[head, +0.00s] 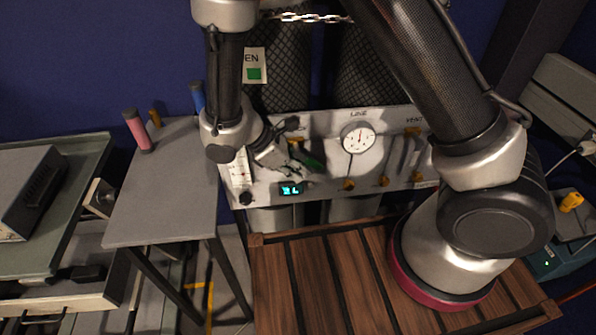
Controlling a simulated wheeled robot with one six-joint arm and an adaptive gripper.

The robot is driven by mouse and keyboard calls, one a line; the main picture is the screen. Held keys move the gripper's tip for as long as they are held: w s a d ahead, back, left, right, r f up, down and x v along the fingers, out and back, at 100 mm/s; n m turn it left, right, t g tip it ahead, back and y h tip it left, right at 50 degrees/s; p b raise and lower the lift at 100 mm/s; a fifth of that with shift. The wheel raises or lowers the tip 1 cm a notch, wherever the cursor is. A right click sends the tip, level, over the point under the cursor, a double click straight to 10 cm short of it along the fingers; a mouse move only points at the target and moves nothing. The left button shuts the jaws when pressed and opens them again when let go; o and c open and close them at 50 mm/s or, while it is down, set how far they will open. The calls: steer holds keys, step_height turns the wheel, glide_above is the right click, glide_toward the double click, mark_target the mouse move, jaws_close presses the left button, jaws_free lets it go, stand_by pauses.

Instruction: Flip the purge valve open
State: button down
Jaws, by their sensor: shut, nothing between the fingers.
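A pale valve panel (330,192) stands upright behind the wooden slatted table. A green lever (310,160) shows on its left part, partly covered by my gripper; it is probably the purge valve handle, but no label for it is readable. My gripper (296,181) is in front of the panel, shut and empty, with its fingers close beside the green lever. I cannot tell whether they touch it. The lever's pivot is hidden, so whether the valve is open or closed is unclear.
A lit display (291,189) is under my gripper. Chained dark cylinders (277,60) stand behind. A grey side table (165,190) with coloured-handled tools is at left.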

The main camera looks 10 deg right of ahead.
steer(key=shift+s+d+r, duration=0.1)
steer(key=shift+d+r, duration=0.05)
steer(key=shift+d, duration=0.4)
steer(key=a+v, duration=0.1)
steer(key=v, duration=1.1)
steer(key=shift+a, duration=0.1)
steer(key=r+y, duration=0.1)
steer(key=y, duration=0.3)
steer(key=shift+r, duration=0.4)
steer(key=x, duration=1)
steer(key=shift+a, duration=0.2)
